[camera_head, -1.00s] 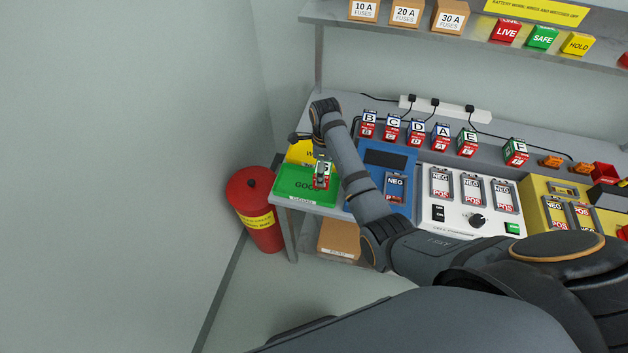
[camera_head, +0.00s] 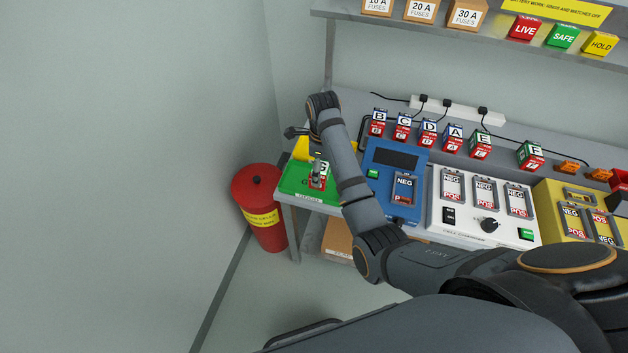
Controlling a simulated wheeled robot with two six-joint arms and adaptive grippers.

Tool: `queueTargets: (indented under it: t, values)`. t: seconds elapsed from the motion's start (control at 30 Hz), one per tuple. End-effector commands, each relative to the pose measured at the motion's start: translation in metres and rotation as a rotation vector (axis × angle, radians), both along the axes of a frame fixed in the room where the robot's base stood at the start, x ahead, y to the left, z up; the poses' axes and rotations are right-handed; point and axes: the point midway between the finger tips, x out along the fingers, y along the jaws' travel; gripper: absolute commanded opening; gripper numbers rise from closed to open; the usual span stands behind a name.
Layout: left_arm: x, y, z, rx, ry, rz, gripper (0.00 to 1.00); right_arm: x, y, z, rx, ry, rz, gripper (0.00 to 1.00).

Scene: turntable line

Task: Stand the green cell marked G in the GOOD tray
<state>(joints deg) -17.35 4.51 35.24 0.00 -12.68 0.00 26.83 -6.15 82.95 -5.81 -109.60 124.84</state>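The green GOOD tray (camera_head: 291,182) is at the left end of the bench. The green cell marked G (camera_head: 323,168) is upright over the right part of this tray, its red lower part low at the tray floor. I cannot tell whether it touches the floor. My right gripper (camera_head: 317,172) reaches down from above, with a grey finger in front of the cell, and appears shut on it. The finger covers part of the cell. My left gripper is out of view.
A red bin (camera_head: 258,190) is on the floor at left.

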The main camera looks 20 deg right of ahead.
Motion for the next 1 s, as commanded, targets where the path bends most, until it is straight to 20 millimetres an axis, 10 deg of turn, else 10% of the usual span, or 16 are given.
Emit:
queueTargets:
  t: [0.3,1.0]
  values:
    - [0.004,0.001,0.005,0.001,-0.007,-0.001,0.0,0.036,0.007,-0.043,-0.001,0.001,0.0,0.24]
    - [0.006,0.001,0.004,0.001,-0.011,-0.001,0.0,0.041,0.009,-0.081,0.0,0.0,0.0,0.24]
